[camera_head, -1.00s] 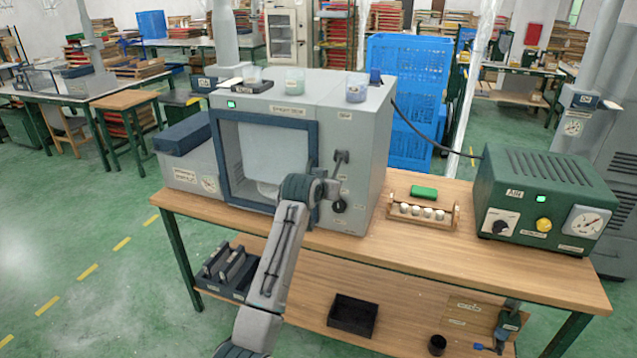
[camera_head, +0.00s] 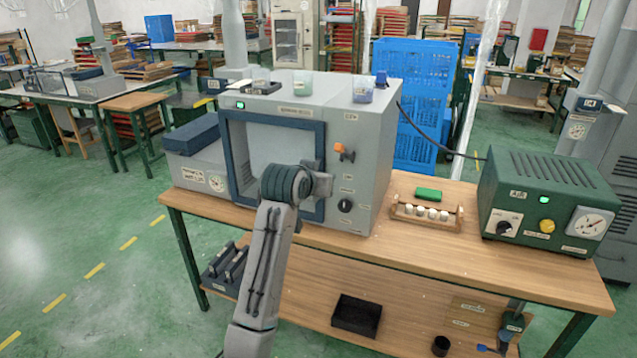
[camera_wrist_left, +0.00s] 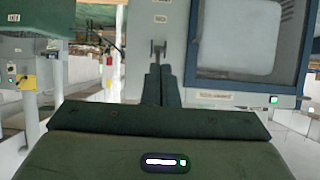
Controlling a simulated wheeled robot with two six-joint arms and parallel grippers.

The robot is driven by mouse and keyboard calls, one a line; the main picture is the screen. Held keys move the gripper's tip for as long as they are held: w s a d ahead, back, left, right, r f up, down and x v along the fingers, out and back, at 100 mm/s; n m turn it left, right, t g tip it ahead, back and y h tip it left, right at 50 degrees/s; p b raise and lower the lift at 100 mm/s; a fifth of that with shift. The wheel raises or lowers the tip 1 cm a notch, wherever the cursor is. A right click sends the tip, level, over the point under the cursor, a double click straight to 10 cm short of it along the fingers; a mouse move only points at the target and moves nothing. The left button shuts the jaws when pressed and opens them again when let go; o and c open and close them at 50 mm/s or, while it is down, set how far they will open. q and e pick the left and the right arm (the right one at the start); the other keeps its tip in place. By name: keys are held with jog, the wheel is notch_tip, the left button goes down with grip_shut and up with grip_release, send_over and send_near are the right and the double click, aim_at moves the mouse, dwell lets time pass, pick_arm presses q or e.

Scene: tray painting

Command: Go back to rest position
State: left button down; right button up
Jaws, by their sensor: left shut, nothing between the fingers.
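My left arm rises from the bottom of the head view, its wrist (camera_head: 290,185) in front of the grey spray booth (camera_head: 375,185). The wrist and arm hide part of the booth's window. In the left wrist view, my left gripper (camera_wrist_left: 162,78) has its dark fingers together with nothing between them, pointing towards the booth's front panel (camera_wrist_left: 150,20). An orange lever (camera_head: 343,153) and a black knob (camera_head: 345,205) show uncovered on the panel, right of the wrist. My right gripper is in neither view.
The booth stands on a wooden table (camera_head: 430,250). A rack of white cups (camera_head: 425,213) with a green block (camera_head: 428,195) and a green air unit (camera_head: 545,205) are to its right. Cups stand on the booth top. A black bin (camera_head: 356,316) sits on the lower shelf.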

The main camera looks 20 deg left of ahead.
pick_arm(q)
jog(key=shift+w+f, duration=0.1)
jog(key=shift+w, duration=0.1)
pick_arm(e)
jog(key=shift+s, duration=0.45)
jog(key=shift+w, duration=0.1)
